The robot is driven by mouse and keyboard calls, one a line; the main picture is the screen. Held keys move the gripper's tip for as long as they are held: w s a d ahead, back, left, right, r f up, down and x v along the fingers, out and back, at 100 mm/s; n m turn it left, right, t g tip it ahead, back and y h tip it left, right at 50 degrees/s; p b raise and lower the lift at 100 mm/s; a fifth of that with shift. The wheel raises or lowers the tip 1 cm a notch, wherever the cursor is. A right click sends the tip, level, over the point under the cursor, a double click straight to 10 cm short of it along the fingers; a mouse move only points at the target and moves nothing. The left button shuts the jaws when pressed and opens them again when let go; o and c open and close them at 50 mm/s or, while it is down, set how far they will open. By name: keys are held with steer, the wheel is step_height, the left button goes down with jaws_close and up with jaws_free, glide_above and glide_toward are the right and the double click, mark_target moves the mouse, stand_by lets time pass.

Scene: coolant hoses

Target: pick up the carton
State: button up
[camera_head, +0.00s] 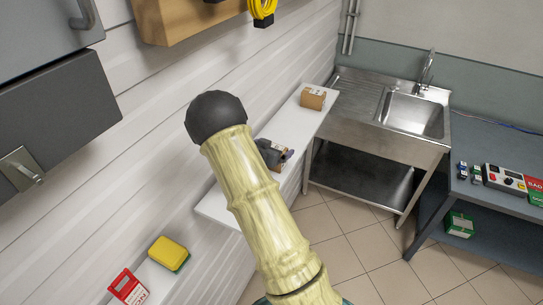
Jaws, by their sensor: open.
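A small brown carton (312,97) with a light label sits upright on the far end of the white wall shelf (326,124), near the sink unit. Nothing touches it. My arm, in a pale yellow ribbed sleeve with a dark rounded end, rises through the middle of the view and covers part of the shelf. I cannot make out my gripper or its fingers. A dark grey item with a brown box-like part (274,153) lies on the shelf just right of my arm, partly hidden by it; I cannot tell what it is.
A steel sink unit (345,128) stands beyond the shelf. A blue-grey bench (488,218) with devices is at the right. A yellow item (169,254) and a red box (128,287) lie at lower left. Dark cabinets (60,110) hang upper left. The tiled floor is open.

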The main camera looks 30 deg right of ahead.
steer(key=c, duration=0.8)
steer(key=shift+r, duration=0.1)
step_height(320, 180, up, 10)
steer(key=shift+f+b, duration=0.1)
steer(key=shift+b, duration=0.85)
step_height(320, 180, up, 3)
steer(key=p, duration=0.3)
steer(key=shift+p, duration=0.4)
